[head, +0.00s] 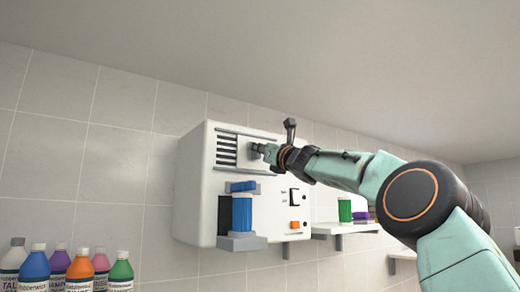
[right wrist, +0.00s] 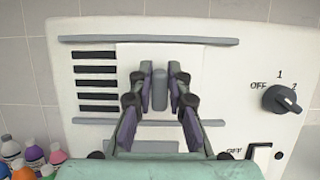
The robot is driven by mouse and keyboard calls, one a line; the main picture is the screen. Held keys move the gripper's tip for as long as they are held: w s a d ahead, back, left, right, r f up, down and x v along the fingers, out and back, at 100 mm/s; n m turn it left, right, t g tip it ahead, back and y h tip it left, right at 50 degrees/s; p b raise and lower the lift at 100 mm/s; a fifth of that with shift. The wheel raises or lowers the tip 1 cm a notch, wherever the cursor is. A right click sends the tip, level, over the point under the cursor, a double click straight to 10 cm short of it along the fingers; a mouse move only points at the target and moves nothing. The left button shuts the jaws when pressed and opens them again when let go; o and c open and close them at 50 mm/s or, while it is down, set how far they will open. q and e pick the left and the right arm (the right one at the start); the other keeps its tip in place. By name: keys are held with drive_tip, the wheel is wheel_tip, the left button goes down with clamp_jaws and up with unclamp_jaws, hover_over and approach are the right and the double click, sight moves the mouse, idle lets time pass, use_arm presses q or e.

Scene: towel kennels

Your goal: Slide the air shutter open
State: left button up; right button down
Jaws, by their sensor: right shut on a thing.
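The air shutter (right wrist: 130,58) is a flat white plate between two grey rails on the front of a white wall-mounted box (head: 197,185). It stands to the right of several dark vent slots (right wrist: 97,82), which show uncovered; any slots behind the plate are hidden. The shutter also shows in the head view (head: 243,148), partly behind my gripper. My right gripper (right wrist: 160,88) is shut on the shutter's upright grey handle (right wrist: 160,90), with a finger on each side. It also shows in the head view (head: 262,150). My left gripper is not in view.
A dial (right wrist: 283,100) and a switch (head: 294,196) are right of the shutter. A blue cylinder (head: 242,212) stands in a bay below. Several bottles (head: 80,268) are at lower left. A shelf (head: 345,227) holds a green container (head: 345,210).

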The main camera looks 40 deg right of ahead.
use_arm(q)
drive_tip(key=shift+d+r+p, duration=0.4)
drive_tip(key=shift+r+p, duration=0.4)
use_arm(e)
drive_tip(key=d, duration=0.3)
drive_tip(key=shift+s+d, duration=0.2)
drive_tip(key=shift+d, duration=0.05)
drive_tip(key=c, duration=1.3)
unclamp_jaws()
drive_tip(key=shift+d+f, duration=0.1)
drive_tip(key=shift+d, duration=0.05)
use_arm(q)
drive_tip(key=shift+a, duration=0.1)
use_arm(e)
drive_tip(key=shift+a, duration=0.25)
